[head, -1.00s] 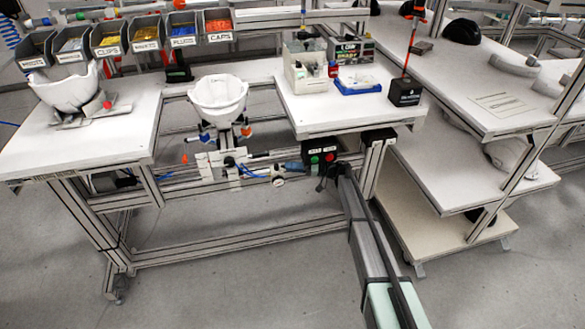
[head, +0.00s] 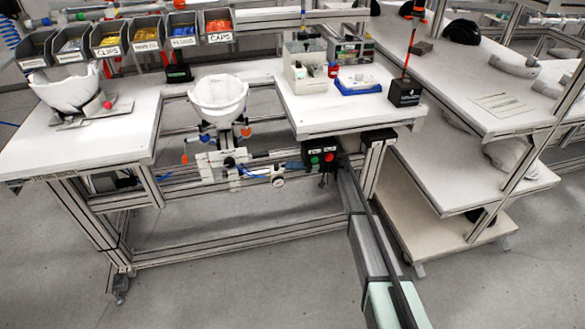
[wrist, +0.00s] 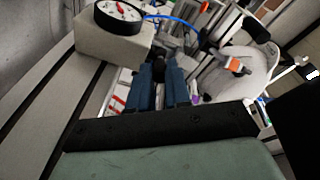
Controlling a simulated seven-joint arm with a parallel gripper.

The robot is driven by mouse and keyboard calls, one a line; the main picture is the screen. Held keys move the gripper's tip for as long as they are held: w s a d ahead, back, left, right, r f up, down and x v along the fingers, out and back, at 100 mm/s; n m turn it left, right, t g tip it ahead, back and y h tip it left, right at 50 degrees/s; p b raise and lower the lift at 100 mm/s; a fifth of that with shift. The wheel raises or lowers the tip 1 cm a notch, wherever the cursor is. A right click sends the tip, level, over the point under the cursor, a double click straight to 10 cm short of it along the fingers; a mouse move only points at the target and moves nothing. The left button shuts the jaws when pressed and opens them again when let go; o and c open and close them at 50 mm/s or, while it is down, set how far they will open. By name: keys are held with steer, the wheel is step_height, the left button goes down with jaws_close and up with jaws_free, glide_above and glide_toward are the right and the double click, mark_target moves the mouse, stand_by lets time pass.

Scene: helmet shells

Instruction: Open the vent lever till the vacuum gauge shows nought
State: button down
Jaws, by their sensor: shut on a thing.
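The vacuum gauge (wrist: 118,14) is a white dial in a black rim with red on its face, cut off by the top of the wrist view. Its reading cannot be made out. In the head view the small gauge (head: 278,181) hangs under the bench, left of my gripper (head: 324,179). In the wrist view the blue-grey fingers of my gripper (wrist: 159,75) are close together, shut on a dark part between their tips. It seems to be the vent lever (wrist: 160,66), mostly hidden by the fingers.
A control box (head: 320,157) with green and red buttons sits just above my gripper. A white helmet shell (head: 217,97) stands on a fixture to the left, with a blue hose (head: 252,175) below. Bench legs and rails are close by. The floor in front is clear.

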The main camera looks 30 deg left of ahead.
steer(key=shift+w+a+g, duration=0.1)
steer(key=shift+g, duration=0.2)
steer(key=c, duration=1.1)
jaws_free()
steer(key=v, duration=1.4)
steer(key=shift+r, duration=0.2)
steer(key=shift+a, duration=0.1)
